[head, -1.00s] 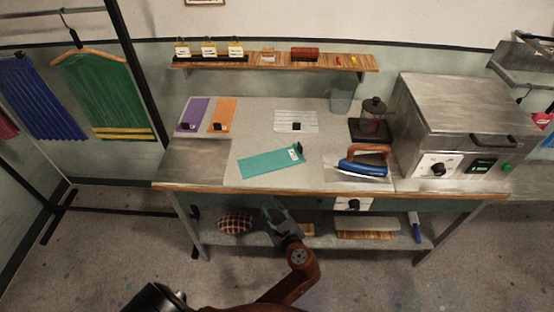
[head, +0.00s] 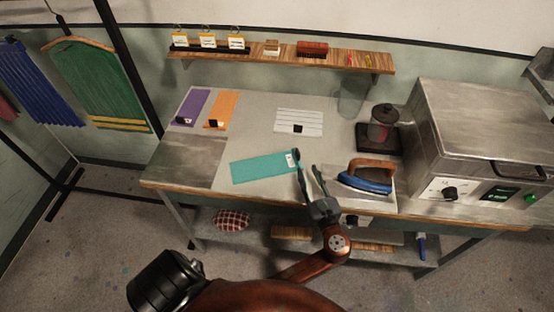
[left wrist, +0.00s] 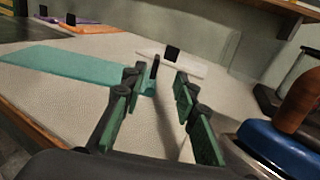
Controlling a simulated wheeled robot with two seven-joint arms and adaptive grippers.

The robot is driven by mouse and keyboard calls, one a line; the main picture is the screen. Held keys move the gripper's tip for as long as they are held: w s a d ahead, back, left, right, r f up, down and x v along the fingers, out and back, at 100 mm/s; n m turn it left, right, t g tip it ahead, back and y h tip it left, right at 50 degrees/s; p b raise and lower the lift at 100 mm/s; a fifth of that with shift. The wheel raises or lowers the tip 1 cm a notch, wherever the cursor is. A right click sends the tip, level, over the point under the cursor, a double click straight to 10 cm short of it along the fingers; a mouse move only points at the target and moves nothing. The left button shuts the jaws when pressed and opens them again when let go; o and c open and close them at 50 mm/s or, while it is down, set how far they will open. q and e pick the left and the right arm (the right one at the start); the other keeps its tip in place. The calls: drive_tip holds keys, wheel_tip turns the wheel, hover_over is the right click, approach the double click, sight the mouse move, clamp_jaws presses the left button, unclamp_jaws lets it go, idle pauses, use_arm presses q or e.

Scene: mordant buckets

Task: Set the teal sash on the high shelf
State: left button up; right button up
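The teal sash (head: 258,167) lies flat on the worktable, with a white tag at its right end; the sash also shows in the left wrist view (left wrist: 65,64). A small dark upright clip (left wrist: 154,68) stands at that end. My left gripper (head: 307,160) is open and empty, just right of the tagged end; in the left wrist view its fingers (left wrist: 155,82) are spread, the left one overlapping the sash's end in the picture. The high shelf (head: 345,62) is a wooden board on the wall behind the table. My right gripper is not in view.
The iron (head: 364,182) stands close to the right of my left gripper. Purple (head: 192,105) and orange (head: 222,109) sashes and a white striped cloth (head: 299,121) lie behind. The shelf holds tagged items at left and a red-brown block (head: 312,49).

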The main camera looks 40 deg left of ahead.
sight(298, 151)
use_arm(q)
drive_tip(key=x, duration=0.5)
drive_tip(key=shift+w+b, duration=0.1)
drive_tip(key=shift+b, duration=0.25)
drive_tip(key=shift+w+a, duration=0.3)
drive_tip(key=shift+a, duration=0.4)
drive_tip(key=b+x, duration=0.1)
drive_tip(key=x, duration=0.2)
drive_tip(key=shift+w+a+f, duration=0.1)
drive_tip(key=shift+a, duration=0.2)
drive_tip(key=shift+w+a, duration=0.2)
drive_tip(key=shift+a, duration=0.05)
drive_tip(key=shift+c, duration=0.6)
clamp_jaws()
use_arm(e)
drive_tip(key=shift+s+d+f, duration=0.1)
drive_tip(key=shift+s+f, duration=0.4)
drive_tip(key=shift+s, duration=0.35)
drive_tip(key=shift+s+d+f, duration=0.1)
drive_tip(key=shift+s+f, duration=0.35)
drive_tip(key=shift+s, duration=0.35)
